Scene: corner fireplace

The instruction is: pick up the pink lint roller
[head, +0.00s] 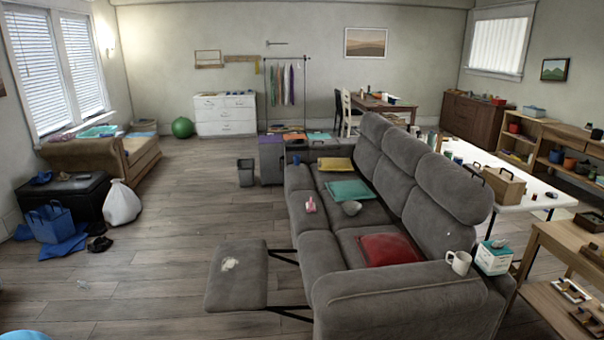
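A small pink object (311,205), which looks like the pink lint roller, lies on the seat of the grey sofa (375,306), near the seat's front edge. It is small in the head view, so its exact shape is hard to tell. Neither of my grippers is in view.
The sofa's raised footrest (236,281) with a crumpled pale cloth (230,264) sticks out to the left. Teal (349,190) and red (389,249) cushions lie on the seat. A white bag (122,204) stands left. The wooden floor between is mostly clear.

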